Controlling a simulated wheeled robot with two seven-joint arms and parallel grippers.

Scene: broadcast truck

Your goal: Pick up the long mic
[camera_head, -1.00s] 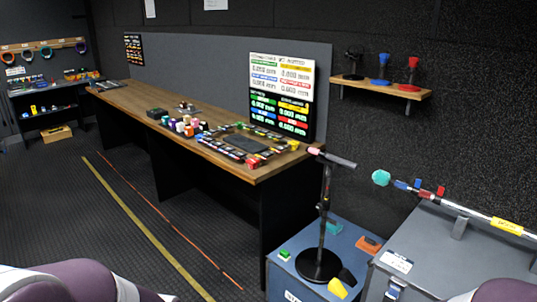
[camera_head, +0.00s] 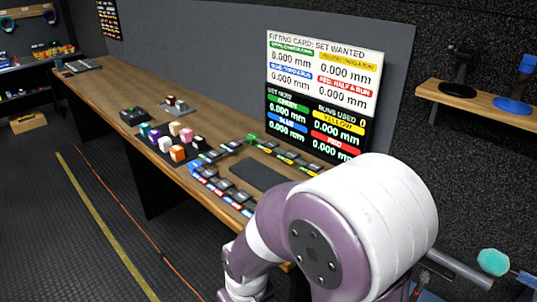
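At the right edge, a teal foam tip (camera_head: 492,262) shows with a short blue piece (camera_head: 527,279) beside it; the rest of that pole runs out of the picture. A dark grey cylindrical mic (camera_head: 457,268) lies to its left, partly hidden behind my large purple and white arm. The stand below it is mostly hidden. I cannot tell from this view which of the two is the long mic. My arm fills the lower middle and right, its lower part bending down to the left. Neither gripper shows.
A long wooden desk (camera_head: 105,88) runs along the wall with several colored cubes (camera_head: 177,153), a dark pad (camera_head: 255,174) and strips of small blocks. A fitting card (camera_head: 322,72) stands behind. A wall shelf (camera_head: 482,103) at right holds black and blue stands. The floor at left is clear.

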